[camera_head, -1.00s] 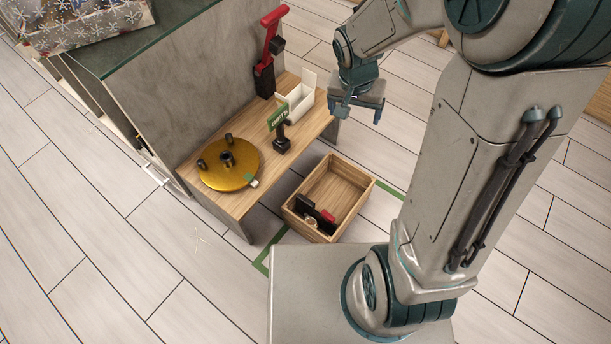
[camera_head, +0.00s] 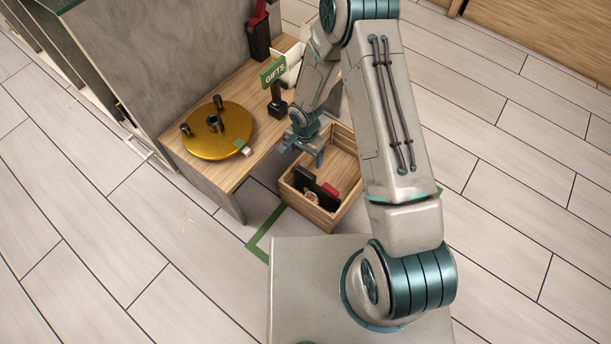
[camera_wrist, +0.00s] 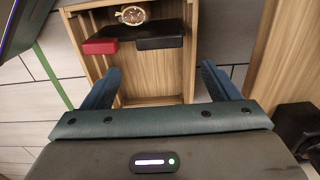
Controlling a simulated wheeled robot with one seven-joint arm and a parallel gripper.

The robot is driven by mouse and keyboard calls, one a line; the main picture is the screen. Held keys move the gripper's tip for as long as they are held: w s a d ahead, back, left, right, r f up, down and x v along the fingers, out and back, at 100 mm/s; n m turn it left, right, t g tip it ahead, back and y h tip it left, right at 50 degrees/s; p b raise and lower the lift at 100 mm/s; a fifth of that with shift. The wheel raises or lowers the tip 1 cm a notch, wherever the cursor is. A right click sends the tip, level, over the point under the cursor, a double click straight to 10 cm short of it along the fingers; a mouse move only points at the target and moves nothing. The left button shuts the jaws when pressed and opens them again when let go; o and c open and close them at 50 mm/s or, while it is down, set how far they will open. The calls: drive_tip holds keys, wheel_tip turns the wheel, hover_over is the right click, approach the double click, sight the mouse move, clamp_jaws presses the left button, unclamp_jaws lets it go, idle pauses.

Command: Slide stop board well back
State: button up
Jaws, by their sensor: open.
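A black upright board (camera_head: 309,181) with a red piece (camera_head: 331,190) at one end stands in the wooden crate (camera_head: 304,208), towards its near end; I take it for the stop board. In the wrist view the black part (camera_wrist: 160,36) and the red part (camera_wrist: 100,47) lie in line across the crate, ahead of my fingers. My gripper (camera_head: 303,153) is open and empty above the crate's far part. In the wrist view its two fingers (camera_wrist: 163,80) are wide apart, short of the board.
A watch (camera_wrist: 132,15) lies beyond the board inside the crate. The wooden bench (camera_head: 232,178) beside the crate bears a gold turntable (camera_head: 219,140), a GIFTS sign (camera_head: 273,73) and a red and black tool (camera_head: 259,38). The floor at left is clear.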

sight(305, 172)
wheel_tip(305, 172, down, 13)
drive_tip(key=b, duration=0.4)
drive_tip(key=shift+f, duration=0.1)
